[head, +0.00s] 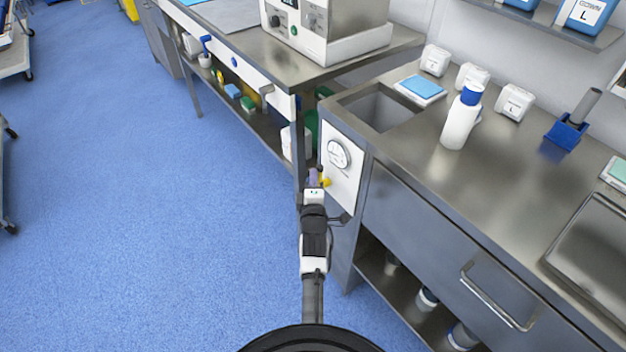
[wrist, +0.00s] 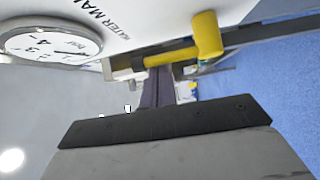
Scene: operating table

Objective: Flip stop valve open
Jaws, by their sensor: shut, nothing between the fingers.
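The stop valve has a yellow handle (wrist: 168,55) with a thick yellow knob at its end. It is mounted on a white panel marked "WATER MA…" (wrist: 115,20), beside a round pressure gauge (wrist: 50,42). In the head view a small yellow part of the valve (head: 325,182) shows below the gauge (head: 339,154) on the cabinet's end panel. My gripper (head: 314,178) is shut and empty, just left of the yellow part in the head view. In the wrist view my gripper's fingers (wrist: 157,84) reach up to the yellow handle; I cannot tell whether they touch it.
The steel cabinet (head: 415,205) with a sink basin stands right of the panel. A white bottle (head: 461,118) with a blue cap stands on its top. A steel table (head: 330,70) with a white device is behind. The blue floor (head: 150,200) at left is clear.

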